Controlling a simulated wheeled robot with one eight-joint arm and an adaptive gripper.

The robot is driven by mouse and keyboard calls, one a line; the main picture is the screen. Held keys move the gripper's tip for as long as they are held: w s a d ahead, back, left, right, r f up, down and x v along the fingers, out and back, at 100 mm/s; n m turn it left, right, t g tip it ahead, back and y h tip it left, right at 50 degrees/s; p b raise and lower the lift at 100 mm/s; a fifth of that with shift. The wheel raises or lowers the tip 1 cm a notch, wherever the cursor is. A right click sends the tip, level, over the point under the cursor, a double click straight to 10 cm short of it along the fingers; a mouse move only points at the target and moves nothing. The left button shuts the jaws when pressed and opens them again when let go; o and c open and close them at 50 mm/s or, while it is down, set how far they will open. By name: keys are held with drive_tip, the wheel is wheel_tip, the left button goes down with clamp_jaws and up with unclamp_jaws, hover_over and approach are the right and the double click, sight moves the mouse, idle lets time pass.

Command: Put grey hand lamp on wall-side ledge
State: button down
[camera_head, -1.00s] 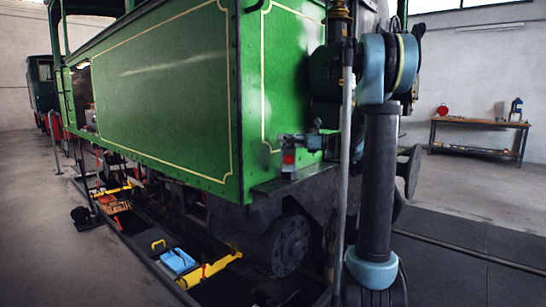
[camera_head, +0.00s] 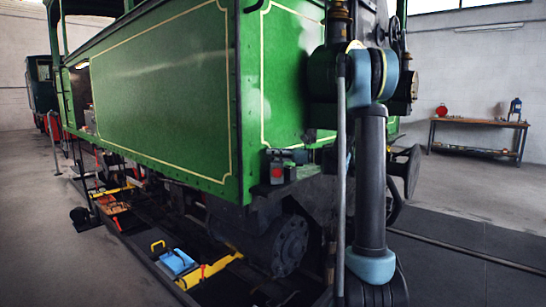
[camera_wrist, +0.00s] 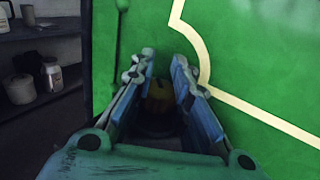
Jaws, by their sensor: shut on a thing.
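My gripper (camera_wrist: 160,72) shows in the wrist view with its two blue-grey fingers pointing at the green panel. It is shut on a dark, partly hidden thing with a yellowish patch (camera_wrist: 160,92) between the fingers. In the head view the grey hand lamp (camera_head: 277,171), with a red face, is at the front corner of the green tram. My gripper (camera_head: 297,157) is just behind and right of it, small and partly hidden. A dark ledge (camera_head: 304,177) runs below the green front panel. I cannot tell whether the lamp touches this ledge.
The green tram (camera_head: 160,90) fills the left and middle. Below it, a pit holds a blue box (camera_head: 176,262) and yellow bars (camera_head: 208,271). A workbench (camera_head: 480,122) stands at the right wall. Dark shelves (camera_wrist: 40,32) with jars show in the wrist view. Floor on the right is clear.

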drive_tip(key=shift+f, duration=0.15)
drive_tip(key=shift+w+f, duration=0.1)
drive_tip(key=shift+f, duration=0.05)
drive_tip(key=c, duration=1.3)
unclamp_jaws()
drive_tip(key=shift+c, duration=0.2)
